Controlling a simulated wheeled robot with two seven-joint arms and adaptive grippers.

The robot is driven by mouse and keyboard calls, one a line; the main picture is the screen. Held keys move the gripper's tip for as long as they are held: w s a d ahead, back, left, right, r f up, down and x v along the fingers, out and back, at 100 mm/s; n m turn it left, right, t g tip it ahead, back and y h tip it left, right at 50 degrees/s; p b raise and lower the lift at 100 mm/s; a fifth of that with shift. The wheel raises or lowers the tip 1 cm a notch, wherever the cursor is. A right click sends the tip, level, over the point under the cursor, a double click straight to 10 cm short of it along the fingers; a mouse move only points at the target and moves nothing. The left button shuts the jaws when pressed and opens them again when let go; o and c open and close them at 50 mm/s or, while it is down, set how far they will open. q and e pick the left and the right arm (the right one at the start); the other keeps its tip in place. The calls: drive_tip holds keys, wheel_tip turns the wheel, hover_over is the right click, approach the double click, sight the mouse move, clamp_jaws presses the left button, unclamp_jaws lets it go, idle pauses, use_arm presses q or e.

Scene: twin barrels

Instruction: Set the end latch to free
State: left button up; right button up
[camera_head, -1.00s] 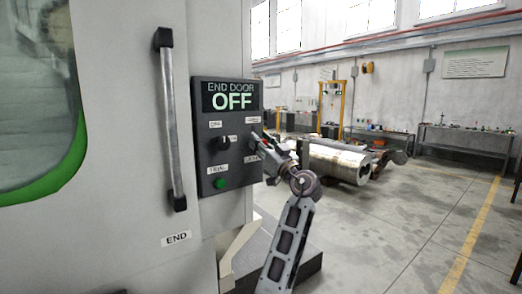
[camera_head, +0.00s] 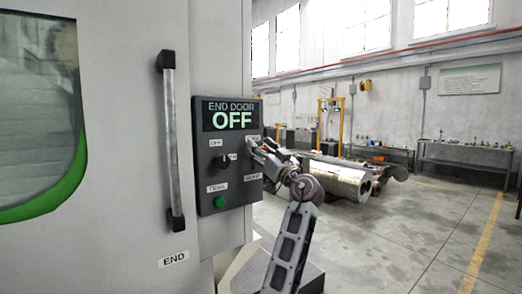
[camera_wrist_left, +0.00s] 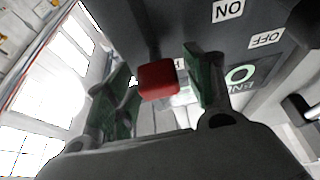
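The dark control panel (camera_head: 234,190) reads END DOOR OFF on its display (camera_head: 231,114). My left gripper (camera_head: 256,146) is at the panel's right side, near the upper of two small right-hand labels. In the left wrist view, a red block-shaped tip (camera_wrist_left: 158,79) on a dark stem, apparently the latch lever, sits between the fingers of my left gripper (camera_wrist_left: 160,90). The fingers are apart, with a gap seeming to show on each side; contact is unclear. The gripper hides the lever in the head view, so its setting cannot be read. My right gripper is out of view.
A black knob (camera_head: 224,161) and green button (camera_head: 220,202) are on the panel's left half. A long vertical door handle (camera_head: 172,140) stands left of it. The floor (camera_head: 400,235) to the right is open; a metal cylinder (camera_head: 336,181) lies farther back.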

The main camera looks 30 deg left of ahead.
use_arm(q)
drive_tip(key=shift+v, duration=0.75)
drive_tip(key=v, duration=1)
drive_tip(key=shift+s+d, duration=0.2)
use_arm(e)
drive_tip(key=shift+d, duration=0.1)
use_arm(q)
drive_tip(key=shift+f+m, duration=0.1)
drive_tip(key=shift+m, duration=0.2)
